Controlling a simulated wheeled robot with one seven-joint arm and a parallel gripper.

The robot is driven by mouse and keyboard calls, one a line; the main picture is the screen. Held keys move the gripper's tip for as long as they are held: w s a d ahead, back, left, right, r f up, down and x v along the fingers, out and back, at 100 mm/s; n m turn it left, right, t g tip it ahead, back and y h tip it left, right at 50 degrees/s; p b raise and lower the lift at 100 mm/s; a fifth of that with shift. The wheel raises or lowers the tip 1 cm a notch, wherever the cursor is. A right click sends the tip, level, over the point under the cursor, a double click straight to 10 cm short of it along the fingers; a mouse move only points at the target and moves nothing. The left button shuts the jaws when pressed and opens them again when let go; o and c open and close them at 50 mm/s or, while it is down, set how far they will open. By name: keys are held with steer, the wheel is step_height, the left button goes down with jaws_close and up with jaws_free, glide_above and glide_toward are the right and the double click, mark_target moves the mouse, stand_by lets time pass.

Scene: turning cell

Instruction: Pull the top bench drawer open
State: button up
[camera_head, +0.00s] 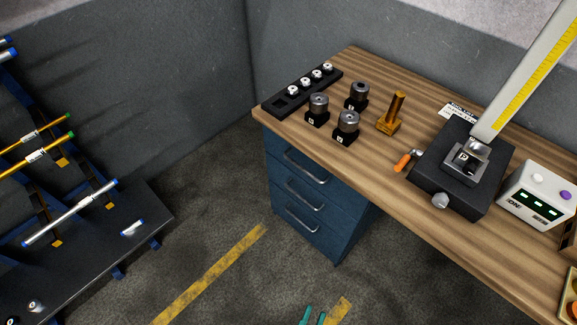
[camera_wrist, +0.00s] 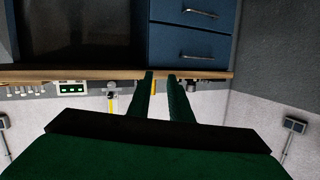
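A blue drawer unit stands under the left end of the wooden bench (camera_head: 375,140). Its top drawer (camera_head: 285,150) has a silver bar handle (camera_head: 305,167), and its front looks flush with the drawers below. My gripper (camera_head: 314,314) is at the bottom edge of the head view, low and in front of the drawers, apart from them. Its two green fingers are apart with nothing between them. The wrist view is upside down. There the top drawer's handle (camera_wrist: 184,55) lies just beyond the fingertips (camera_wrist: 160,74), with a gap that I cannot judge.
On the bench are a black rack (camera_head: 302,90), several dark cylinders on blocks, a brass piece (camera_head: 392,113), a gauge stand (camera_head: 460,165) and a white display box (camera_head: 540,195). A bar rack (camera_head: 80,235) stands at the left. The floor before the drawers is clear.

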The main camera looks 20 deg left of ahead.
steer(key=w+a+f+m, duration=0.2)
steer(key=w+f+m, duration=0.25)
steer(key=w, duration=0.35)
steer(key=m+y, duration=0.7)
steer(key=m, duration=0.2)
glide_toward(301, 166)
steer(key=shift+f+x, duration=0.2)
steer(key=shift+x, duration=2.35)
steer(key=shift+f+x, duration=0.2)
steer(key=shift+x, duration=2.35)
steer(key=shift+s, duration=0.1)
jaws_close()
